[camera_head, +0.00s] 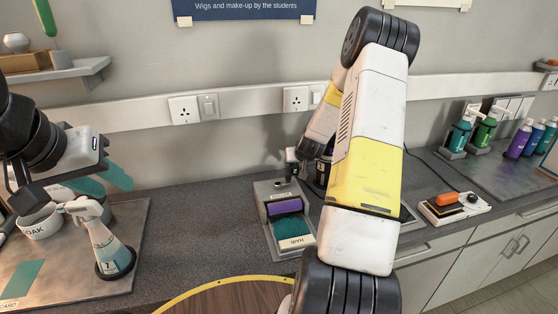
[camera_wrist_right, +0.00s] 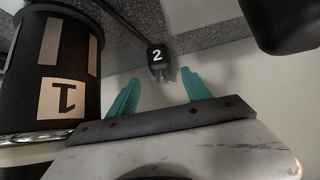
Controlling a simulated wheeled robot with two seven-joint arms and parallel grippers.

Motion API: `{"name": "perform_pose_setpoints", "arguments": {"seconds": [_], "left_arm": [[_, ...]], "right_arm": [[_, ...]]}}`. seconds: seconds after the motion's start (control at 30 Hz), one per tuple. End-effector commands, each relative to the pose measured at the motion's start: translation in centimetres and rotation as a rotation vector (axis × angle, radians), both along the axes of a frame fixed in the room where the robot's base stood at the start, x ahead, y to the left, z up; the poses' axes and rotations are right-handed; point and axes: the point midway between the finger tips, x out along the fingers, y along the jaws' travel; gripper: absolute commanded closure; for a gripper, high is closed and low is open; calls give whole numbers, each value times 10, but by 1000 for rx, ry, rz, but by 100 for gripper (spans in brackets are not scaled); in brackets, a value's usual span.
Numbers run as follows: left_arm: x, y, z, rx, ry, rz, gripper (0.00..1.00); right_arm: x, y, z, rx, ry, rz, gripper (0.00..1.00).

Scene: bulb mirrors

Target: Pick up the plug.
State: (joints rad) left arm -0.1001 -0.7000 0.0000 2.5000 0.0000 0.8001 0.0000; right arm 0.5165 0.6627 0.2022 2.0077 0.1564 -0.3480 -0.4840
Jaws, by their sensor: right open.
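The plug (camera_wrist_right: 157,60) is black with a white "2" on it, and its pins point toward my right gripper. A dark cord runs from it up and to the left in the right wrist view. My right gripper (camera_wrist_right: 160,88) is open, with its teal fingers apart and the plug just beyond and between the tips, not gripped. My left gripper (camera_head: 110,186) is open and empty at the left, above the counter near a spray bottle (camera_head: 106,245).
A black canister marked "1" (camera_wrist_right: 48,85) stands close beside my right gripper. A grey tray (camera_head: 262,190) with purple and teal items lies left of my right arm. Wall sockets (camera_head: 295,99) are behind. A white block with an orange item (camera_head: 452,208) sits right.

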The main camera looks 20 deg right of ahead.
Motion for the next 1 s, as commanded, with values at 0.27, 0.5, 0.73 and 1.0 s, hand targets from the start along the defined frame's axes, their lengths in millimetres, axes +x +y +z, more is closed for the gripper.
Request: {"name": "perform_pose_setpoints", "arguments": {"seconds": [0.27,0.5,0.73,1.0], "left_arm": [[0,0,0,0,0,0,64],[0,0,0,0,0,0,64],[0,0,0,0,0,0,64],[0,0,0,0,0,0,64]], "right_arm": [[26,-1,-24,2,1,-1,42],[27,-1,-25,2,1,0,42],[27,-1,-24,2,1,0,85],[27,-1,-24,2,1,0,100]]}}
